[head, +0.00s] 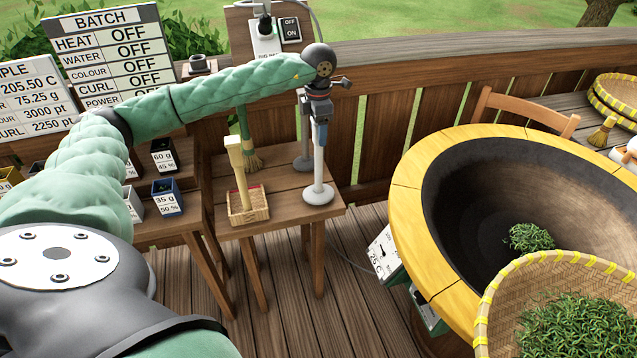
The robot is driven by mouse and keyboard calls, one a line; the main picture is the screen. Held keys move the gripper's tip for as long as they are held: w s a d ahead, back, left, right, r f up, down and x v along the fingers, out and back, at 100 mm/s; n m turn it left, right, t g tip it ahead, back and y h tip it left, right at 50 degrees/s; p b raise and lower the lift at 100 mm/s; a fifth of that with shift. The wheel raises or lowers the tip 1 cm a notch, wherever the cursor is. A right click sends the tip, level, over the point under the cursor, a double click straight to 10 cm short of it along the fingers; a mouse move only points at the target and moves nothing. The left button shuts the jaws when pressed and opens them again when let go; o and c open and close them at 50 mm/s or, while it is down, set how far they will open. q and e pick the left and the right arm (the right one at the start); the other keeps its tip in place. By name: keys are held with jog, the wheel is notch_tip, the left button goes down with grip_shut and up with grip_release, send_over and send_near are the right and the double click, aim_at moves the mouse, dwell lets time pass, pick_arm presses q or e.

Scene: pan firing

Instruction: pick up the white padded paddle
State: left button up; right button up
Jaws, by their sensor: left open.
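A pale white upright shaft on a round white disc (318,193), which looks like the white padded paddle, stands at the right front of the small wooden table. My left gripper (320,112) points down at the top of this shaft, with its jaws open. The gripper hides the shaft's top, and I cannot tell whether the jaws touch it. My right gripper is not in view.
A yellow-rimmed pan (415,215) and a leaf-filled basket (488,305) stand right.

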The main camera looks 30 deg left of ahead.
pick_arm(q)
jog(key=shift+f, duration=0.3)
jog(key=shift+w, duration=0.1)
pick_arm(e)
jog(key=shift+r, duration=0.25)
pick_arm(q)
jog(key=shift+c, duration=0.4)
jog(key=shift+r, duration=0.1)
grip_shut()
